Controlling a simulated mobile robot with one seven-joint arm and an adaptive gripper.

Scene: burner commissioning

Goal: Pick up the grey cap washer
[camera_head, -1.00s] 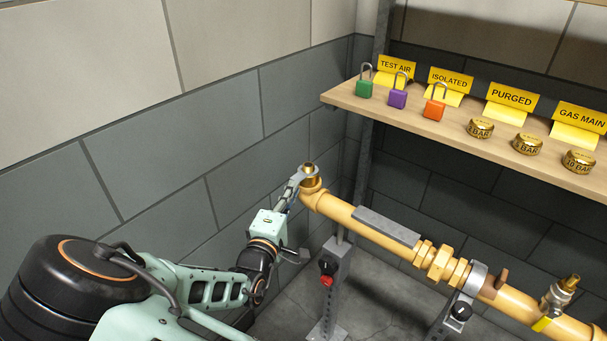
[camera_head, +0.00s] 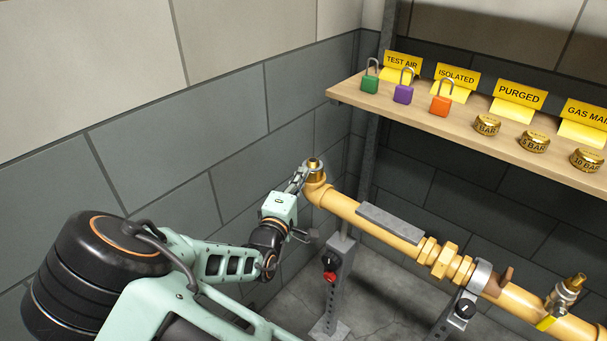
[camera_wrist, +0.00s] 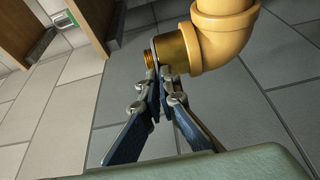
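The grey cap washer (camera_head: 308,166) sits around the upright brass threaded stub (camera_head: 314,163) at the elbow on the left end of the yellow pipe. The tips hide part of the washer.
The yellow pipe (camera_head: 345,207) runs right on grey stands (camera_head: 335,280). A wooden shelf (camera_head: 400,118) above it holds green, purple and orange padlocks, yellow signs and brass caps marked in bar. A tiled wall stands close behind my arm.

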